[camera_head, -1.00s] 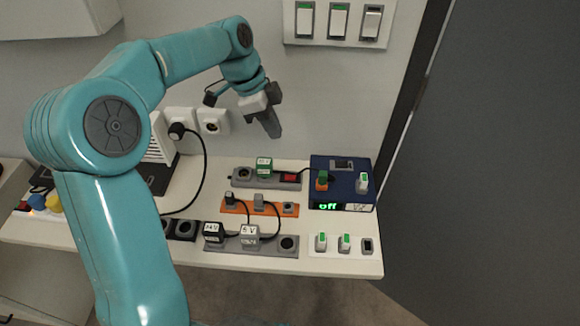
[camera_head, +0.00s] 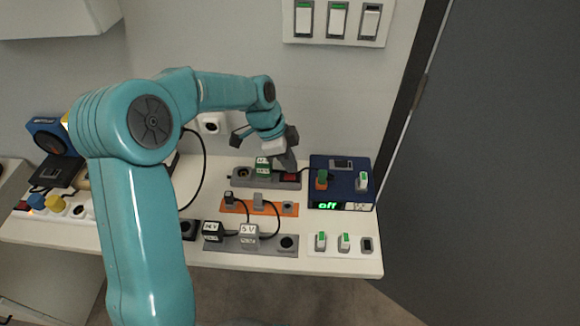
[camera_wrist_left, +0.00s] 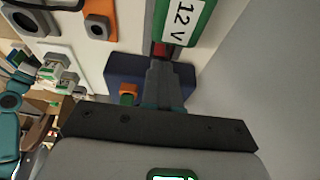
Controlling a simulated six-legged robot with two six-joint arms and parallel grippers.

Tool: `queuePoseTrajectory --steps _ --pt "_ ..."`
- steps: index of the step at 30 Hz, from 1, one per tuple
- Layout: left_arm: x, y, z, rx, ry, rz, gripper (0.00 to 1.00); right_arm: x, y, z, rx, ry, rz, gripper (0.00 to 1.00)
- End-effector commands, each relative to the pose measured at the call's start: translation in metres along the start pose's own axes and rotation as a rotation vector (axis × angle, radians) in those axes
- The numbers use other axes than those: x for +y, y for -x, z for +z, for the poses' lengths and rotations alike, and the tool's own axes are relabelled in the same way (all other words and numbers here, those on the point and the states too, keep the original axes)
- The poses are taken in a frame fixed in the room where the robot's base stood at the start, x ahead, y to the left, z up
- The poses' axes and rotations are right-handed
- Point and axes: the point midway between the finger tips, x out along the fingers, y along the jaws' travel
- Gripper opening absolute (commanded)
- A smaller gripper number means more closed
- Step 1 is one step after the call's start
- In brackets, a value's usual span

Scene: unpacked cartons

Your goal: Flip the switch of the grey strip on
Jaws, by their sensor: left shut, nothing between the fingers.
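The grey strip (camera_head: 240,182) lies at the back of the white bench, with a green and white adapter (camera_head: 264,167) plugged into it. Its red switch (camera_head: 290,177) is at the strip's right end. My left gripper (camera_head: 291,168) is shut and empty, pointing down at the switch. In the left wrist view, my left gripper (camera_wrist_left: 160,62) has its fingertips in front of the red switch (camera_wrist_left: 159,49), beside the adapter marked 12 V (camera_wrist_left: 183,20). The fingers partly hide the switch, so I cannot tell contact or its position. My right gripper is not in view.
A blue box (camera_head: 343,175) showing "off" stands just right of the strip. An orange strip (camera_head: 243,208) and another grey strip (camera_head: 217,246) with black and white adapters lie nearer the front. A white switch panel (camera_head: 330,243) is at front right.

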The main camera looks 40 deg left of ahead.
Motion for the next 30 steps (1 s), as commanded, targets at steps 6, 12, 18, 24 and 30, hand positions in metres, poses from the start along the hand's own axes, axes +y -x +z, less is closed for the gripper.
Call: queuePoseTrajectory --steps 6,12,18,24,30 --pt "0.0 -0.019 0.004 0.0 0.001 0.0 0.0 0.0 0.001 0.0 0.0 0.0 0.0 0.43" --pt "0.0 -0.021 0.005 0.0 0.001 -0.001 0.0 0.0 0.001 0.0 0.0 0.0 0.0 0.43" --pt "0.0 -0.022 0.005 0.0 0.001 -0.001 0.0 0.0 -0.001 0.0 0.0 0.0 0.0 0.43" --pt "0.0 -0.038 0.004 0.002 -0.001 -0.001 0.0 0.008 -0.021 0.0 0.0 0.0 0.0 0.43" --pt "0.002 -0.036 0.001 -0.001 0.001 0.009 0.0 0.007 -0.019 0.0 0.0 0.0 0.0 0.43"
